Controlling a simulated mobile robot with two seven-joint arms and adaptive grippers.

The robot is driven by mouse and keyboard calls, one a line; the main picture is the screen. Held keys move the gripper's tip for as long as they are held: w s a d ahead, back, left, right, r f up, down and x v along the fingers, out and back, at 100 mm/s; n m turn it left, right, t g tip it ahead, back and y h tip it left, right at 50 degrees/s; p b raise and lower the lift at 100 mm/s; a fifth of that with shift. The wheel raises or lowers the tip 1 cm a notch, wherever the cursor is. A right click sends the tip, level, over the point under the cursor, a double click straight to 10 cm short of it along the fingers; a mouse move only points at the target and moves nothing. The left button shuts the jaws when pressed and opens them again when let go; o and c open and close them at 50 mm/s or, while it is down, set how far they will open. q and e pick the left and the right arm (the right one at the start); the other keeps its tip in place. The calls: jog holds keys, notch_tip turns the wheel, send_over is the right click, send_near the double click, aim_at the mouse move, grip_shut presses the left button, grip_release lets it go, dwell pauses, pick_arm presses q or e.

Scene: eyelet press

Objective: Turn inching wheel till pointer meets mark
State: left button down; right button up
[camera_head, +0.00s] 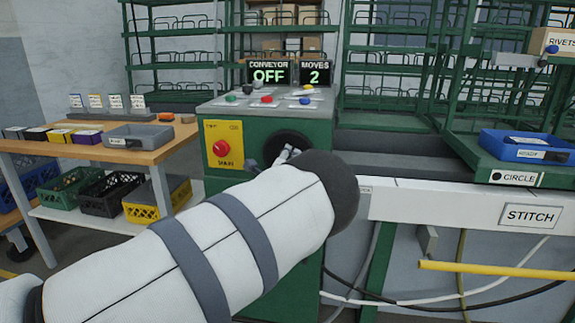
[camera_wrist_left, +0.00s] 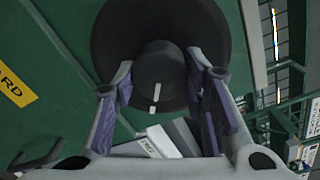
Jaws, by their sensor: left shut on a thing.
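The black inching wheel (camera_head: 283,141) is on the green machine's front, partly hidden behind my left arm. In the left wrist view the wheel (camera_wrist_left: 106,37) is a large dark disc with a round hub (camera_wrist_left: 160,68). My left gripper (camera_wrist_left: 163,92) has one purple-padded finger on each side of the hub and is shut on it. Short white lines (camera_wrist_left: 156,92) show at the hub's lower end, nearly in line. Another white bar (camera_wrist_left: 150,147) lies below, on a grey part. I cannot tell which is pointer and which is mark. My right gripper is not in view.
The green control box (camera_head: 318,120) carries coloured buttons, a display reading OFF (camera_head: 268,76), another reading 2 (camera_head: 315,76), and a yellow panel with a red stop button (camera_head: 222,148). A wooden bench (camera_head: 150,155) stands left. The white STITCH beam (camera_head: 440,205) runs right.

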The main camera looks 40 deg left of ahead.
pick_arm(q)
jog(key=shift+a+r, duration=0.1)
jog(key=shift+a, duration=0.05)
dwell(0.4)
jog(key=c, duration=1)
grip_release()
jog(key=shift+s, duration=0.1)
jog(key=v, duration=0.7)
jog(key=shift+s, duration=0.15)
